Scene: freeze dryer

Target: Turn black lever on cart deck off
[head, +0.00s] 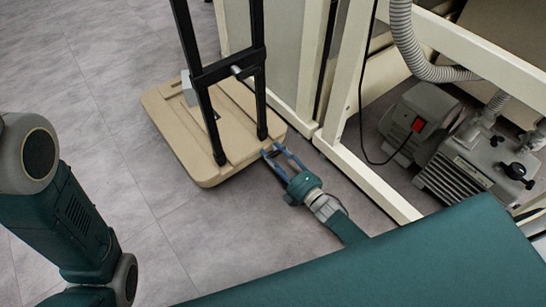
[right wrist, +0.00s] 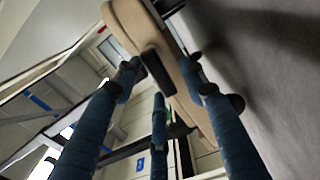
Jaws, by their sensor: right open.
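The beige cart deck (head: 165,115) lies low on the floor, with a black upright frame (head: 205,110) rising from it. In the right wrist view the deck (right wrist: 190,85) appears as a tilted beige slab, with a black lever-like piece (right wrist: 157,72) on it. I cannot clearly make out this lever in the head view. My right gripper (head: 274,152) is open at the deck's right edge. In the right wrist view its blue fingers (right wrist: 160,74) spread on both sides of the black piece; contact cannot be told. My left gripper is out of view.
A cream cabinet frame (head: 365,180) stands close to the right of the deck. Inside it are a grey pump (head: 465,165) with a red switch (head: 417,125) and a ribbed hose (head: 402,35). The floor (head: 75,90) left of the deck is clear.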

